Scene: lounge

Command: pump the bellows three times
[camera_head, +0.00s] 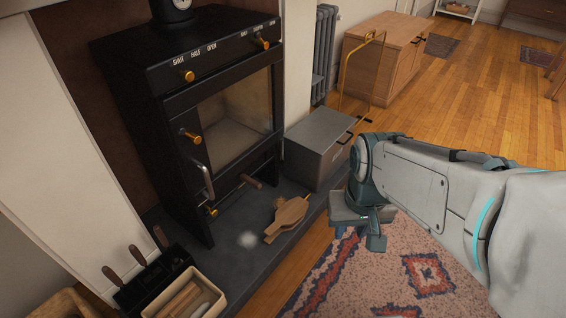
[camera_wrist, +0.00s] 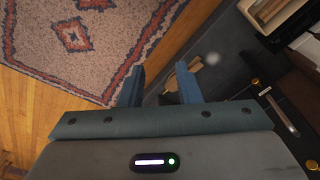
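The wooden bellows (camera_head: 288,218) lie on the dark hearth in front of the stove, in the head view. Their tan wood shows partly in the wrist view (camera_wrist: 196,66), beyond my right-hand finger, which hides some of them. My gripper (camera_head: 358,236) is to the right of the bellows, above the rug and near the hearth edge, apart from them. In the wrist view its two fingers (camera_wrist: 160,84) stand apart with nothing between them. How far apart the bellows' boards are is too small to tell.
The black stove (camera_head: 225,110) stands behind the bellows, with brass knobs. A grey lidded box (camera_head: 318,138) sits on the hearth beside my wrist. A tool holder (camera_head: 150,284) and a cream crate (camera_head: 217,303) of sticks are at front left. A pale spot (camera_head: 248,240) shows on the hearth.

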